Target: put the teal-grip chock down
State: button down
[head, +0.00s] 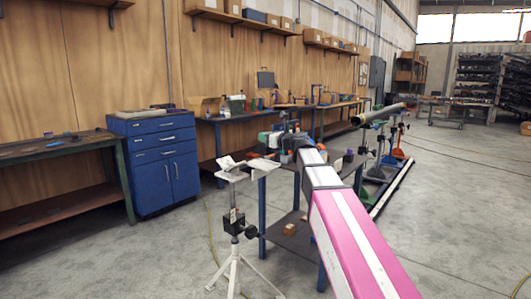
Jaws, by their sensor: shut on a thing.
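My arm reaches away from me over a small dark work table (275,262) with blue legs. My gripper (290,141) is at the arm's far end, small and partly hidden by the wrist. It is shut on the teal-grip chock (268,138), whose teal part shows just left of the gripper, above the table's far side. I cannot tell whether the chock touches the table top.
A white tripod stand (235,225) is close to the table's left side. A long pipe (378,113) rests on stands behind to the right. A blue cabinet (155,160) and workbenches line the wall. A wooden block (290,229) lies on the table's lower shelf.

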jog(key=shift+w+d+f, duration=0.1)
jog(key=shift+w+f, duration=0.65)
jog(key=shift+f, duration=0.4)
jog(key=shift+w+a+f, duration=0.1)
jog(key=shift+w+f, duration=0.7)
jog(key=shift+f, duration=0.3)
jog(key=shift+w+d+f, duration=0.1)
jog(key=shift+w+f, duration=0.65)
jog(key=shift+f, duration=0.4)
jog(key=c, duration=1.1)
grip_release()
jog(key=shift+f, duration=0.1)
